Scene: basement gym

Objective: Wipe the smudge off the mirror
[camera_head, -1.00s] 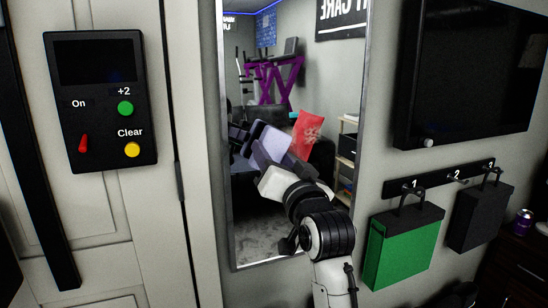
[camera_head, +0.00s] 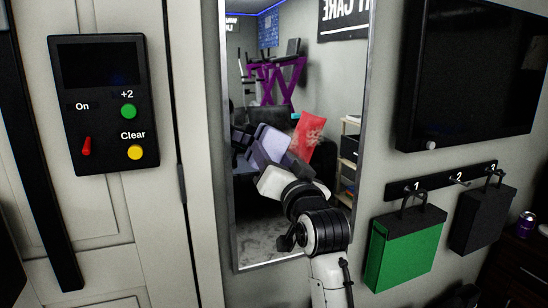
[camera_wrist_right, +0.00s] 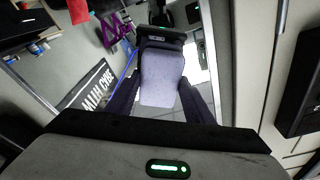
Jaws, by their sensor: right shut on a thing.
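The tall mirror (camera_head: 232,215) stands in a thin grey frame in the middle of the head view. My right gripper (camera_head: 262,150) is in front of its middle, shut on a pale lilac pad (camera_head: 271,143). The right wrist view shows the pad (camera_wrist_right: 162,77) between the dark fingers of the gripper (camera_wrist_right: 162,95). A reflection meets it closely; I cannot tell whether pad and glass touch. A red patch with paler marks (camera_head: 303,142) shows right of the pad; I cannot tell whether it is on the glass or reflected. No smudge shows clearly. My left gripper is out of view.
Left of the mirror, a black control panel (camera_head: 111,75) is mounted on a pale door. To the right are a wall screen (camera_head: 470,70), a hook rail (camera_head: 436,182), a green bag (camera_head: 400,250) and a dark bag (camera_head: 480,220). A can (camera_head: 524,225) stands at far right.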

